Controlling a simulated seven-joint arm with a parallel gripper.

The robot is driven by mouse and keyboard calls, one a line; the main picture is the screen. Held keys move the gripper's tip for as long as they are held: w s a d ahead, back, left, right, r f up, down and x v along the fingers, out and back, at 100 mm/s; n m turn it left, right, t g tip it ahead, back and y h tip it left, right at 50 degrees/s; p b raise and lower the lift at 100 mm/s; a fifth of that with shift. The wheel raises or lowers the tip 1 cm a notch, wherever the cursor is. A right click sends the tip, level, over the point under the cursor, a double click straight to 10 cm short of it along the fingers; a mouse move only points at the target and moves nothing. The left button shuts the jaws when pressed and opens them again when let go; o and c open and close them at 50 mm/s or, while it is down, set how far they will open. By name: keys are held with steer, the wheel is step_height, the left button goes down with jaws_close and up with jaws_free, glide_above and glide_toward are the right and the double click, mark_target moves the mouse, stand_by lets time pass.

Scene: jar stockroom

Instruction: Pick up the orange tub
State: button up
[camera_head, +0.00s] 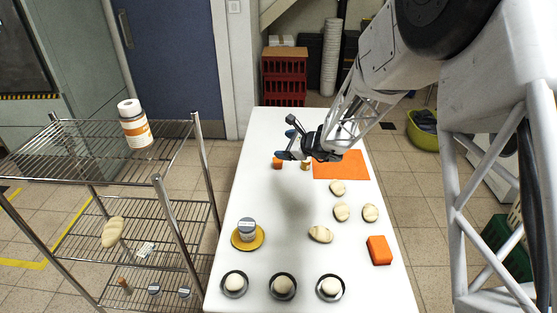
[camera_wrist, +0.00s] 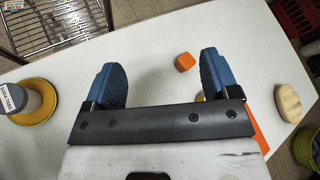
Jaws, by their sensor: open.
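A small orange tub (camera_head: 277,162) stands on the white table, just left of and below my gripper (camera_head: 287,146) in the head view. In the wrist view the orange tub (camera_wrist: 184,62) shows between the two blue fingers, nearer the right one and apart from both. My gripper (camera_wrist: 160,65) is open, with nothing between its fingers, and appears to be above the table.
An orange mat (camera_head: 347,172) lies beside my gripper, partly hidden by it. A jar (camera_head: 247,228) stands on a yellow plate (camera_head: 236,245). Several pale lumps and an orange block (camera_head: 379,251) occupy the right side. A wire shelf (camera_head: 70,206) stands left of the table.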

mark_target(280, 162)
steer(key=w+f+m+t+h, duration=0.1)
steer(key=w+f+m, duration=0.2)
steer(key=f, duration=0.2)
steer(key=w+f+m+t+h, duration=0.1)
steer(key=w+f+m, duration=0.2)
steer(key=f, duration=0.3)
steer(key=w+f+m+t+h, duration=0.1)
steer(key=w+f+m, duration=0.2)
steer(key=w+f, duration=0.1)
steer(key=shift+d+f, duration=0.2)
steer(key=shift+f, duration=0.6)
steer(key=shift+x, duration=1.25)
steer(key=shift+w+a, duration=0.1)
steer(key=shift+x, duration=2.45)
steer(key=c, duration=1)
steer(key=shift+r+t, duration=0.15)
steer(key=shift+t, duration=0.15)
